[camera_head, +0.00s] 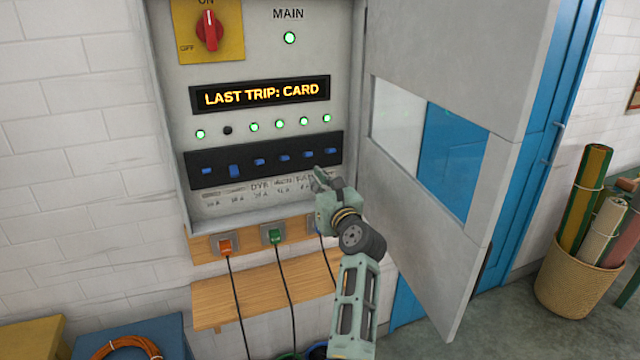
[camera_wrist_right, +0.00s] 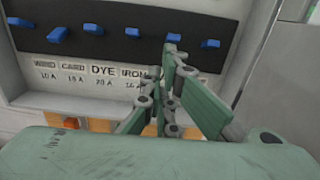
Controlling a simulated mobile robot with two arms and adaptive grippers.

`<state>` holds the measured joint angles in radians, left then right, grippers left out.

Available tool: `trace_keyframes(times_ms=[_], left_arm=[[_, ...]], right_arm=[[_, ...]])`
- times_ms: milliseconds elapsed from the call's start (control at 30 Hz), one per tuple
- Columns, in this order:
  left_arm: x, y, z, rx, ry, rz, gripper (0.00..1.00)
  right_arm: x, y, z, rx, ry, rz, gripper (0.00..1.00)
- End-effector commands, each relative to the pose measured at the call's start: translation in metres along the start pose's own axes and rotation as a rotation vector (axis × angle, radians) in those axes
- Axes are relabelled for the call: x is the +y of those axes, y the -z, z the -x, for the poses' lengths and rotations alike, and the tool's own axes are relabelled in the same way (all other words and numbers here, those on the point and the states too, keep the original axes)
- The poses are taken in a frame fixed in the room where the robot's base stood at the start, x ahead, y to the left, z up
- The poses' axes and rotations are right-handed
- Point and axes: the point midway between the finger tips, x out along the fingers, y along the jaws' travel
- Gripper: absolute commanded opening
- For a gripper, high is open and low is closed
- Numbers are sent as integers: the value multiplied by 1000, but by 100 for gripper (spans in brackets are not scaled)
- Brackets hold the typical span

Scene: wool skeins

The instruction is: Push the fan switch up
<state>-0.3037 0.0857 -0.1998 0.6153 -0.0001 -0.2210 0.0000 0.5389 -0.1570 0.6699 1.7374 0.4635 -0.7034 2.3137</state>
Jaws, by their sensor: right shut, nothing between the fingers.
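The fan switch (camera_head: 308,154) appears to be the fifth blue rocker in the dark strip (camera_head: 222,168); the label below it is partly hidden and seems to begin "FA". It sits level with its raised neighbours, and the lamp (camera_head: 304,121) above it is green. The second switch (camera_head: 235,171) hangs lower, under a dark lamp (camera_head: 228,130). My right gripper (camera_head: 318,178) is shut and empty, its tips just below the strip near the fifth switch. In the right wrist view the fingertips (camera_wrist_right: 174,48) overlap the lower edge of the fifth switch (camera_wrist_right: 173,37); contact cannot be told. My left gripper is out of view.
The open grey panel door (camera_head: 500,190) stands right of my arm. A red rotary knob (camera_head: 209,31) and a display (camera_head: 262,93) reading "LAST TRIP: CARD" are above. Plugs with cords (camera_head: 225,246) and a wooden ledge (camera_head: 240,300) lie below.

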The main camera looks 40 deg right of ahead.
Motion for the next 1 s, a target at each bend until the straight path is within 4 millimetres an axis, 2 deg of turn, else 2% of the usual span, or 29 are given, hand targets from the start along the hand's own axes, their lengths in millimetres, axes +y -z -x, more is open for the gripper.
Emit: trace_keyframes(times_ms=[200,800,900,967,1000], left_arm=[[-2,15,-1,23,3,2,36],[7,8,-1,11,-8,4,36],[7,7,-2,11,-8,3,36],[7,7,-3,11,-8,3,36],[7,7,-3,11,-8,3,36]], right_arm=[[0,-12,14,-1,1,-1,0],[0,-12,15,1,0,1,0],[6,2,12,25,-12,46,0],[15,23,9,59,-28,119,0],[23,42,6,89,-45,186,0]])
